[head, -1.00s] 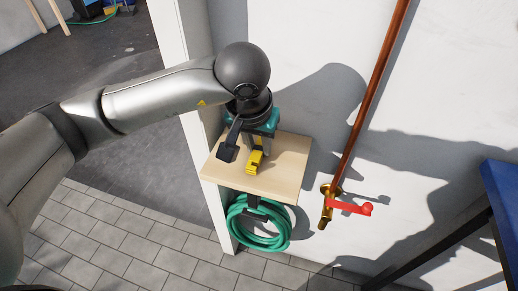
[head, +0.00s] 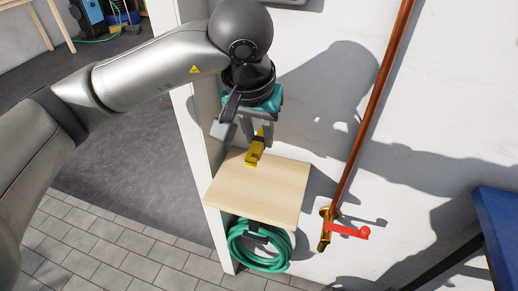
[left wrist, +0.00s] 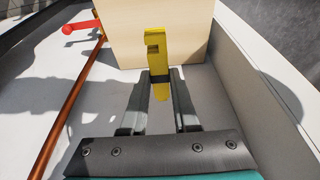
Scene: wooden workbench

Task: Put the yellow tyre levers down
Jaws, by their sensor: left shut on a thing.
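The yellow tyre levers (head: 254,152) are in the jaws of my left gripper (head: 256,133). In the head view they overlap the back edge of a small wooden shelf (head: 255,192) and appear held clear of it; the exact gap cannot be told. In the left wrist view the levers (left wrist: 156,45) stick out past the fingertips of my left gripper (left wrist: 160,75), with the shelf (left wrist: 188,38) behind their outer end. The fingers hide part of the levers in the head view. My right gripper is not in view.
The shelf top is bare. A coiled green hose (head: 258,246) hangs below it. A copper pipe (head: 372,110) with a red-handled tap (head: 348,231) runs down the wall to the right. A white post (head: 188,120) stands close on the left. A blue surface (head: 497,225) is at the right edge.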

